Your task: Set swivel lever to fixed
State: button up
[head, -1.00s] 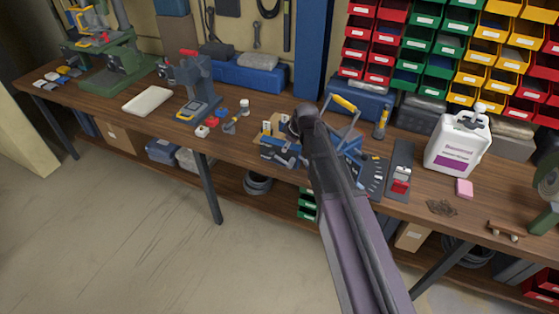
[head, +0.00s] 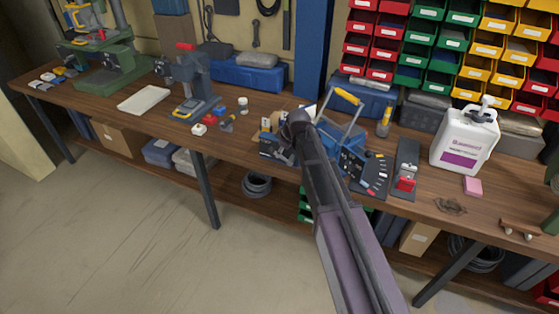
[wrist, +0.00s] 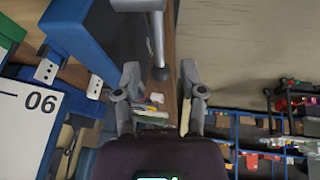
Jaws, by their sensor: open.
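I cannot make out for certain which part is the swivel lever. In the wrist view my gripper (wrist: 160,82) is open and its two fingers are apart, with nothing held between them. A light grey post (wrist: 156,45) with a grey crosspiece shows ahead of the fingers, near the top. A blue part (wrist: 72,45) with white drilled plates is left of the fingers. In the head view my arm covers the gripper and part of the small blue and grey bench items (head: 275,145) beside it.
A white panel marked 06 (wrist: 28,115) is at the wrist view's left.

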jog(key=shift+b+x, duration=2)
jog(key=shift+x, duration=0.45)
jog(key=shift+c, duration=0.2)
